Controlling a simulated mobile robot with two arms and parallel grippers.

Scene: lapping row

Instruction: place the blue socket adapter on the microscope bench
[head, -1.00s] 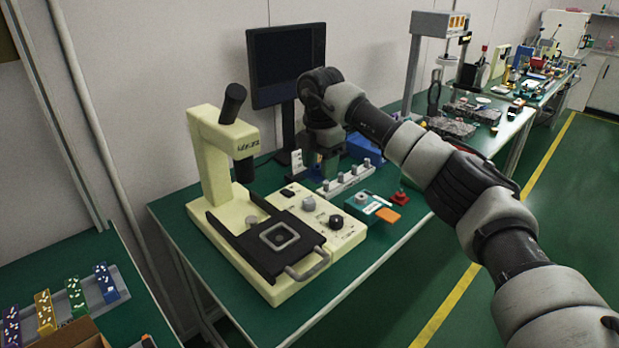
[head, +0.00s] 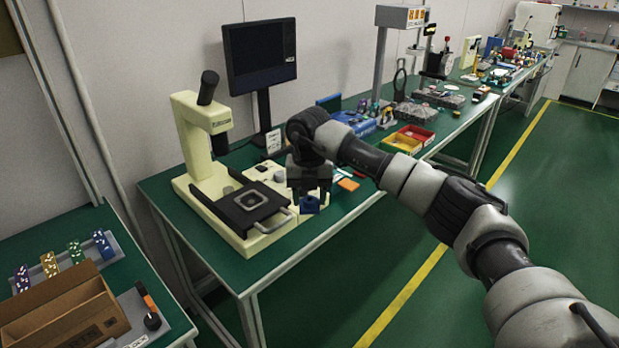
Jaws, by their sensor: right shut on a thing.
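The blue socket adapter (head: 309,204) is in my right gripper (head: 309,194), which points down over the front right of the microscope's base. The fingers are shut on the adapter, and its lower part shows below them. I cannot tell whether it touches anything beneath. The microscope bench (head: 157,191) is a green-topped table. The cream microscope (head: 195,140) stands on it with a black stage (head: 250,203) and a front handle. My right wrist hides part of the bench top behind the adapter. My left gripper is not in view.
A monitor (head: 261,57) stands behind the microscope. An orange block (head: 348,184) lies right of the gripper. Red and yellow bins (head: 405,140) and blue items are farther back. Bench top at the front right edge is clear.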

